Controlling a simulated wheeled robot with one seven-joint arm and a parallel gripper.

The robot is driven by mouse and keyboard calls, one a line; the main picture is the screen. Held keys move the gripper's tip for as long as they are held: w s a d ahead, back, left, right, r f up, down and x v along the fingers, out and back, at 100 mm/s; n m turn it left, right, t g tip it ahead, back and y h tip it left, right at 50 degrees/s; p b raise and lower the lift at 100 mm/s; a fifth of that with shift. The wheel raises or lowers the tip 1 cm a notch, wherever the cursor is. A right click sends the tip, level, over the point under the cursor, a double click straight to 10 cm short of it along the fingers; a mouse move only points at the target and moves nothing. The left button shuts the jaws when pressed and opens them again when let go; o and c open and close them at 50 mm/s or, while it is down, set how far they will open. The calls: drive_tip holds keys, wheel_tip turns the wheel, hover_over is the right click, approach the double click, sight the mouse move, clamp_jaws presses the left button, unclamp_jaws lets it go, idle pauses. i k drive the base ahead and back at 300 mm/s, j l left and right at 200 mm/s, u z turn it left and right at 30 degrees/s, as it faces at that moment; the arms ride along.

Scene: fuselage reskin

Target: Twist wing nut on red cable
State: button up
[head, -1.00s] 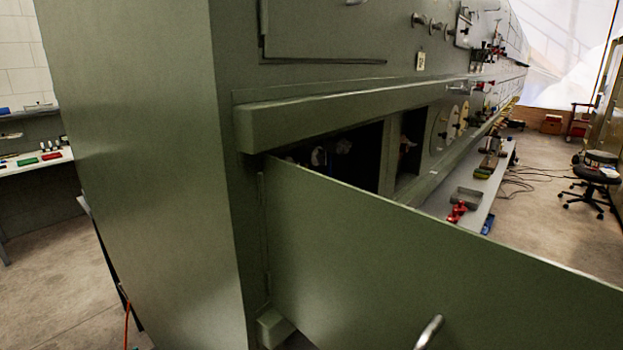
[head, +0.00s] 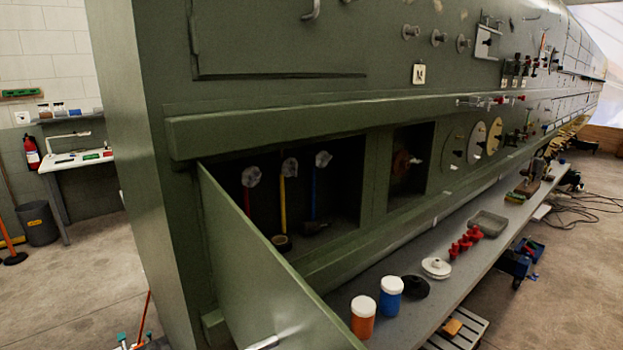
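Inside an open bay in the green fuselage side, three coloured cables hang in a row, each topped by a pale wing nut. The red cable (head: 246,202) is the leftmost, with its wing nut (head: 251,176) at its upper end. The open green door (head: 262,275) hides the red cable's lower part. The yellow cable (head: 283,195) is in the middle and the blue cable (head: 314,190) on the right, each below its own wing nut. My gripper is not in view.
The door's metal handle (head: 264,343) shows at the bottom edge. A dark round object (head: 281,243) and a black tool lie on the bay floor. A grey bench (head: 440,300) below holds orange and blue jars, discs, red parts and a tray.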

sight(250, 177)
drive_tip(key=i+l+z, duration=0.2)
drive_tip(key=i+l, duration=0.15)
drive_tip(key=i, duration=0.2)
drive_tip(key=i+j+z, duration=0.1)
drive_tip(key=i, duration=0.2)
drive_tip(key=i+j+z, duration=0.15)
drive_tip(key=i+l, duration=0.05)
drive_tip(key=i, duration=0.1)
